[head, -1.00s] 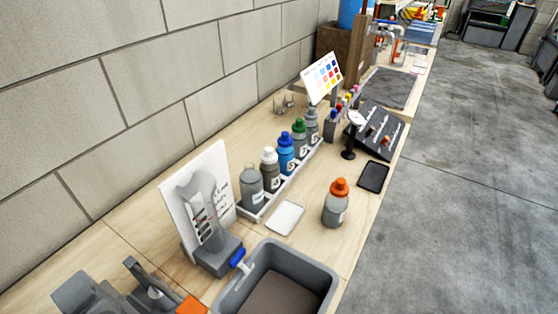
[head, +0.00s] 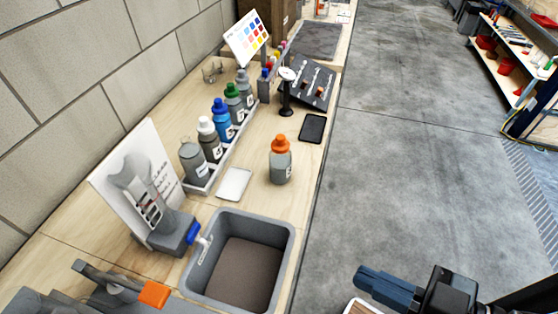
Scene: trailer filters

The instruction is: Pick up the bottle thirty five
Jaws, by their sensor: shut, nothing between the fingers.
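A grey bottle with an orange cap (head: 281,160) stands upright alone on the wooden bench. A row of several bottles stands in a pale rack (head: 200,187) to its left: one with a grey top (head: 193,160), then ones with a white cap (head: 208,140), a blue cap (head: 221,122), a green cap (head: 234,105) and a grey cap (head: 245,90). Their labels are too small to read, so I cannot tell which is thirty five. My gripper (head: 366,278) is at the bottom right, shut and empty, over the floor side, well apart from the bottles.
A grey basin (head: 286,258) sits in front of the orange-capped bottle. A white tray (head: 234,184), a dark flat pad (head: 312,128) and a black stand (head: 286,98) are near it. A tap-like dispenser with a board (head: 135,175) stands left. Open floor (head: 400,170) lies right of the bench.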

